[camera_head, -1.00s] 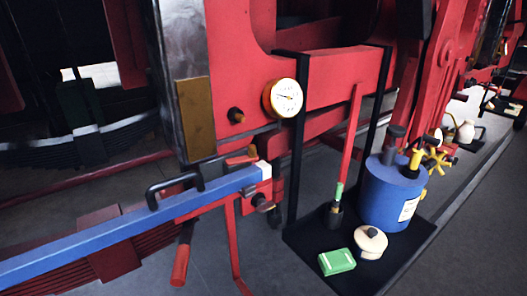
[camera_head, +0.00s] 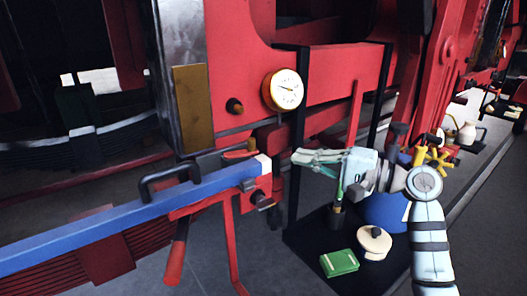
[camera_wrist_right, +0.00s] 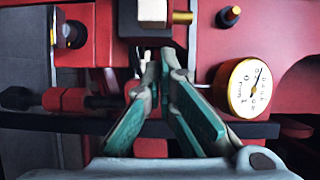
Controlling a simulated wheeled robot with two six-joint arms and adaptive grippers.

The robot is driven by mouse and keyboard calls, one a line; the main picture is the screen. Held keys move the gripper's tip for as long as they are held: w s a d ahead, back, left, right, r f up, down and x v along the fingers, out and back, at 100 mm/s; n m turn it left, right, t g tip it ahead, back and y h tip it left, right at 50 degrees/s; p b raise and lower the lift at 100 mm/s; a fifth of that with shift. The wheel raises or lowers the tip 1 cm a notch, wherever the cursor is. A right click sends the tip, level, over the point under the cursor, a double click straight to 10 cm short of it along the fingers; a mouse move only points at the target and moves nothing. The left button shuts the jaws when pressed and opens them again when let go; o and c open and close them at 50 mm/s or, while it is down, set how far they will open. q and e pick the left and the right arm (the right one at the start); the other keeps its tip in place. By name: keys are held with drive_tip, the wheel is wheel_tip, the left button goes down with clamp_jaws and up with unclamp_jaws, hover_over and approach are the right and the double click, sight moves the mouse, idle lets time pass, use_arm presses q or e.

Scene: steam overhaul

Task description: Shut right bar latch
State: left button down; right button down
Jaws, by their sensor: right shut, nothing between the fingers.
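A blue bar (camera_head: 90,230) with a black handle (camera_head: 170,182) runs from the lower left to a pale end (camera_head: 263,163) at a red bracket (camera_head: 250,188). A dark knob (camera_head: 258,199) sits on the bracket; it also shows in the right wrist view (camera_wrist_right: 75,34). A red-handled lever (camera_head: 178,255) hangs below the bar. I cannot tell which part is the latch or whether it is shut. My right gripper (camera_head: 298,157) is shut and empty, just right of the bar's end. In the wrist view its fingers (camera_wrist_right: 160,62) point toward the bracket area. My left gripper is out of view.
A round gauge (camera_head: 284,90) is on the red frame above the gripper. A black post (camera_head: 294,200) stands close to the fingers. Below are a black tray (camera_head: 310,240), a green box (camera_head: 339,262), a cream lidded pot (camera_head: 374,243) and a blue canister (camera_head: 385,212).

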drive_tip(key=shift+s+r, duration=0.25)
drive_tip(key=shift+r, duration=0.6)
drive_tip(key=shift+w+a, duration=0.1)
drive_tip(key=shift+w, duration=0.1)
drive_tip(key=p+x, duration=0.1)
drive_tip(key=x, duration=0.9)
drive_tip(key=shift+p, duration=0.3)
drive_tip(key=shift+s, duration=0.2)
